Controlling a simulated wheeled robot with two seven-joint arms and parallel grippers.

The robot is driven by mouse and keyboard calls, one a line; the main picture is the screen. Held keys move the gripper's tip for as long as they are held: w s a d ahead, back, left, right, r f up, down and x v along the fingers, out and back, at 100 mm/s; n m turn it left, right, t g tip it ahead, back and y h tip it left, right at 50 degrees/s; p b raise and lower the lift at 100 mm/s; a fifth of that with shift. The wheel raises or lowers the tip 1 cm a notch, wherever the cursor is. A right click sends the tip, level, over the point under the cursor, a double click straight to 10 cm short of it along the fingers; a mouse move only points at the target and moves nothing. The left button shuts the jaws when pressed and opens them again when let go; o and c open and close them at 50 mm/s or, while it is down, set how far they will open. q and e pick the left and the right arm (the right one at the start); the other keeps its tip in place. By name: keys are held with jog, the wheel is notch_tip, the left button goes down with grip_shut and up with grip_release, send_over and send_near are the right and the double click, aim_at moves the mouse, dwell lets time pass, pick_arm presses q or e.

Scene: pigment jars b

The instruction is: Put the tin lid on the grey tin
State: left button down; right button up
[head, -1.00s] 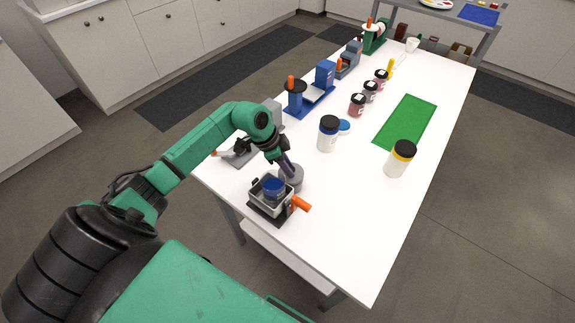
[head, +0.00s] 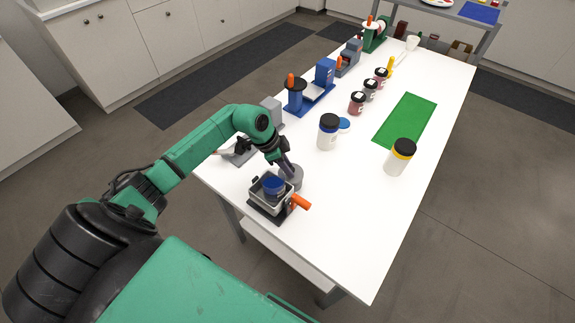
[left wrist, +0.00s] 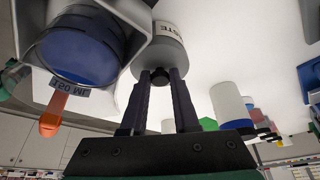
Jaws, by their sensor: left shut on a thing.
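The grey tin (head: 293,183) stands on the white table beside the grey holder. Its side and part of a label ending in "STE" show in the left wrist view (left wrist: 168,32). My left gripper (head: 288,168) points down at the top of the tin. In the left wrist view its two fingers (left wrist: 160,80) are shut on the small dark knob of the tin lid (left wrist: 160,74). The lid is at the tin's top; I cannot tell whether it is fully seated or slightly above. My right gripper is not in view.
A grey holder (head: 257,203) with an orange handle carries a blue-topped jar (head: 273,186), close to the tin. A white blue-banded jar (head: 328,133), a yellow-banded jar (head: 400,157) and a green mat (head: 405,120) lie farther off. The table's near right is clear.

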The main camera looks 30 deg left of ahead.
pick_arm(q)
jog(key=shift+f, duration=0.1)
jog(key=c, duration=0.6)
grip_release()
jog(key=b+v, duration=0.2)
jog(key=v, duration=1.2)
jog(key=shift+s+r, duration=0.15)
jog(key=shift+r, duration=0.05)
